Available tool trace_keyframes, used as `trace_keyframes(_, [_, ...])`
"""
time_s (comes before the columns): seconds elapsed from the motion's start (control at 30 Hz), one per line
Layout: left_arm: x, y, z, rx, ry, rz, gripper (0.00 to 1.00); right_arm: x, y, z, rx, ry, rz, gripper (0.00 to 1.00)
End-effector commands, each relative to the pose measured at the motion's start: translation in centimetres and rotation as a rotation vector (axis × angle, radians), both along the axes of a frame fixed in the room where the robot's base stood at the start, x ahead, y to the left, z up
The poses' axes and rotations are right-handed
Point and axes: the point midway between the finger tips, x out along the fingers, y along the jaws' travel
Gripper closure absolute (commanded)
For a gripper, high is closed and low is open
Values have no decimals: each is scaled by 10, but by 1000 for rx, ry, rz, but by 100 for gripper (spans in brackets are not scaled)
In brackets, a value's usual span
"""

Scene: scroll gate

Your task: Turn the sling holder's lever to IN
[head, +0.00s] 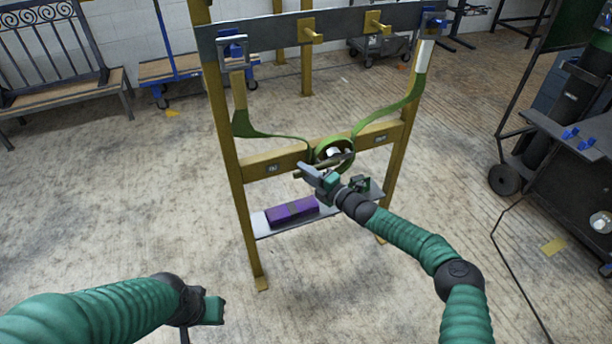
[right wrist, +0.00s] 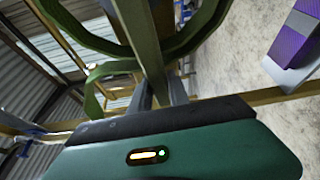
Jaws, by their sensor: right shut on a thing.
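A green sling (head: 265,135) hangs from both ends of the frame's top bar and runs down to a round holder (head: 334,151) at the middle, with something white inside. A straight bar (head: 343,159), seemingly the lever, slants across the holder's front. My right gripper (head: 312,174) is at the bar's lower left part. In the right wrist view the bar (right wrist: 141,42) runs between the fingers (right wrist: 162,95), which are shut on it, with the green sling (right wrist: 85,35) behind. No IN mark is readable. My left gripper (head: 208,309) is low at left, away from the frame, its jaws unclear.
The yellow frame (head: 232,165) stands around the holder, with pegs (head: 308,31) on its grey top bar (head: 270,32). A purple box (head: 292,211) lies on the low shelf (head: 266,230). A dark cart (head: 570,140) stands at right, a bench (head: 60,90) at back left. Floor in front is clear.

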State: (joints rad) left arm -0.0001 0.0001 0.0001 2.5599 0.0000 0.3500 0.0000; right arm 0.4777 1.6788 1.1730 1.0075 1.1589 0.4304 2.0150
Motion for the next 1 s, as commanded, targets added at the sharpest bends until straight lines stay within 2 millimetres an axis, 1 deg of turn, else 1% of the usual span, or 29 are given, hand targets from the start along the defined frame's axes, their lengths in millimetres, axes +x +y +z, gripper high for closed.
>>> trace_keyframes(0.23, [0,0,1,0,0,0,100,-1,1,3,55,26,1,100])
trace_keyframes(0.67, [0,0,1,0,0,0,100,-1,1,5,63,29,0,100])
trace_keyframes(0.7, [0,0,1,0,0,0,100,-1,1,5,63,29,0,74])
trace_keyframes(0.8, [0,0,1,0,0,0,100,-1,0,5,62,27,0,61])
trace_keyframes(0.83, [0,0,1,0,0,0,100,0,0,5,62,27,0,57])
trace_keyframes(1.0, [0,0,1,0,0,0,100,0,0,6,61,25,-1,56])
